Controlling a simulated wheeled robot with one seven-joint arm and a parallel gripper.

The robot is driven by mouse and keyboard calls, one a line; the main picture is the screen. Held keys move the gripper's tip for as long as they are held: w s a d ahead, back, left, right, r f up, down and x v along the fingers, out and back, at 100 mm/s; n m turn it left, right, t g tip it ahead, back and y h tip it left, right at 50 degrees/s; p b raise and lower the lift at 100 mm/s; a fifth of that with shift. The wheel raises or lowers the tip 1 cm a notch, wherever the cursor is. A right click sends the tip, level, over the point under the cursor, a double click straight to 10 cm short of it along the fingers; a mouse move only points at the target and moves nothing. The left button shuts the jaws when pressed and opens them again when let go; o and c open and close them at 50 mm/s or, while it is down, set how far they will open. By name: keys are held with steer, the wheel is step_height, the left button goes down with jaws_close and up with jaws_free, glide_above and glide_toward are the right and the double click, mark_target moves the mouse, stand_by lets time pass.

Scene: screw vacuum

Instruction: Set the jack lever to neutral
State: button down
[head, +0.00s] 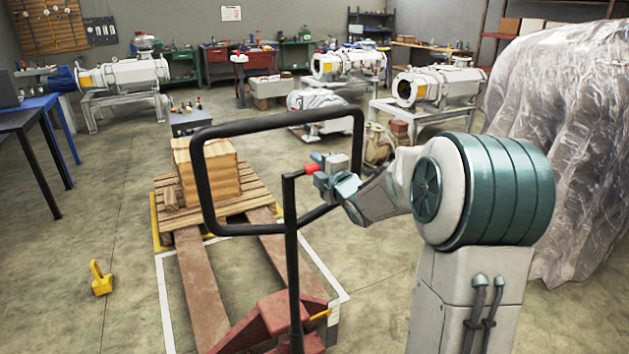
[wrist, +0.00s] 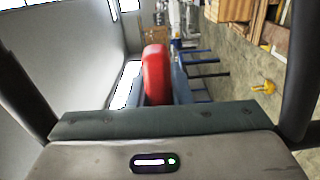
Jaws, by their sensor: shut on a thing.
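The pallet jack's black loop handle (head: 206,190) stands upright in front of me on a dark post, above its red base (head: 268,318). The small red jack lever (head: 311,168) is at the handle, near the top of the post. My gripper (head: 321,176) reaches it from the right and is shut on it. In the wrist view the red lever (wrist: 157,72) sits between my fingers, which partly hide its lower part. Dark handle bars (wrist: 300,70) pass at both sides of that view. The lever's exact setting cannot be told.
The jack's forks (head: 200,290) run to a wooden pallet (head: 255,205) bearing a wooden block (head: 206,170). A yellow object (head: 101,278) lies on the floor at left. A plastic-covered bulk (head: 575,140) stands close on the right. Floor at left is mostly open.

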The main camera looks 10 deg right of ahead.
steer(key=shift+r, duration=0.1)
stand_by(0.3)
steer(key=c, duration=1.3)
jaws_free()
steer(key=b+v, duration=0.1)
steer(key=v, duration=1.3)
steer(key=shift+w+r+b, duration=0.1)
steer(key=shift+b, duration=0.25)
steer(key=s+a+f+m+g+h+p, duration=0.1)
steer(key=s+a+f+m+g+p, duration=0.1)
steer(key=s+m+g, duration=0.3)
steer(key=s+a+f+m+g+h+p, duration=0.1)
steer(key=s+a+f+m+g+p, duration=0.1)
steer(key=s+m+g, duration=0.3)
steer(key=s+a+f+m+g+h+p, duration=0.2)
steer(key=s+a+f+m+g, duration=0.1)
steer(key=s+m, duration=0.7)
steer(key=shift+s+a+m+g, duration=0.2)
steer(key=shift+s+g, duration=0.25)
steer(key=shift+s, duration=0.7)
steer(key=shift+s+a+m+g, duration=0.1)
steer(key=shift+s+a+g, duration=0.3)
steer(key=shift+s, duration=0.75)
